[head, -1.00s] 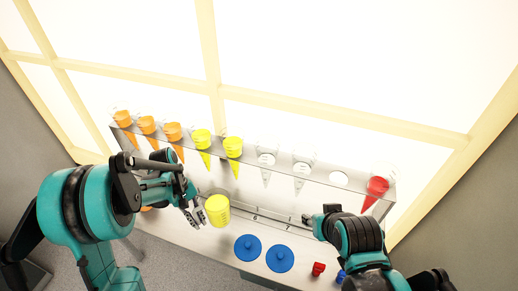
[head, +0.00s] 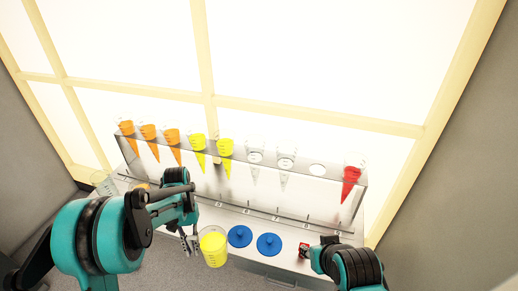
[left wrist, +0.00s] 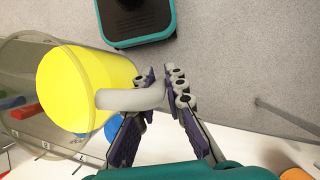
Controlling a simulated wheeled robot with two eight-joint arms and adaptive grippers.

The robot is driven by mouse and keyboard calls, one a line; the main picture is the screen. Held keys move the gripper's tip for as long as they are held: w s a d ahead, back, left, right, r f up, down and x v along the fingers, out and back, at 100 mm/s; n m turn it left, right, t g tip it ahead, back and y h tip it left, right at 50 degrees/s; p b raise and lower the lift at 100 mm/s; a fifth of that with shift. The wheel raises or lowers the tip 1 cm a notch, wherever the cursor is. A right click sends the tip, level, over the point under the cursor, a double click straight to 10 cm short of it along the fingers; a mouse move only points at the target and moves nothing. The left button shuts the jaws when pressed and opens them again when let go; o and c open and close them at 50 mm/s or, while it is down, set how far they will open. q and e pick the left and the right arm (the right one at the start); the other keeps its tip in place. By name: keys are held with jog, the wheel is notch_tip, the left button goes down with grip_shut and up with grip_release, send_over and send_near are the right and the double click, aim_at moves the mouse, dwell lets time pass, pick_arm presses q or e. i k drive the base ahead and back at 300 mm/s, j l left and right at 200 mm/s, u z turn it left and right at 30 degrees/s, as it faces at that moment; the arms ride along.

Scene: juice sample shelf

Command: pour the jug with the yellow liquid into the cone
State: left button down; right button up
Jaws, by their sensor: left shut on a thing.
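The clear jug with yellow liquid (head: 213,248) hangs at the front edge of the counter, roughly upright. My left gripper (head: 190,243) is at its left side. In the left wrist view the fingers (left wrist: 160,92) are shut on the jug's pale handle (left wrist: 130,99), and the yellow liquid (left wrist: 80,88) fills much of the jug. The rack (head: 330,178) holds orange cones at left, two yellow cones (head: 225,148), two empty clear cones (head: 255,160) (head: 286,164) and a red cone (head: 352,175) at right. My right gripper (head: 306,255) is low at right, its fingertips unclear.
A small red object (head: 303,250) is by my right gripper. Another clear jug (head: 103,184) stands at the left end. One rack hole (head: 317,170) is empty.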

aim_at(254, 145)
jog(key=z, duration=1.35)
jog(key=k+j+z, duration=0.15)
jog(key=j, duration=0.25)
jog(key=j+z, duration=0.15)
jog(key=j, duration=0.25)
jog(key=k+j+z, duration=0.1)
jog(key=j, duration=0.3)
jog(key=k, duration=0.05)
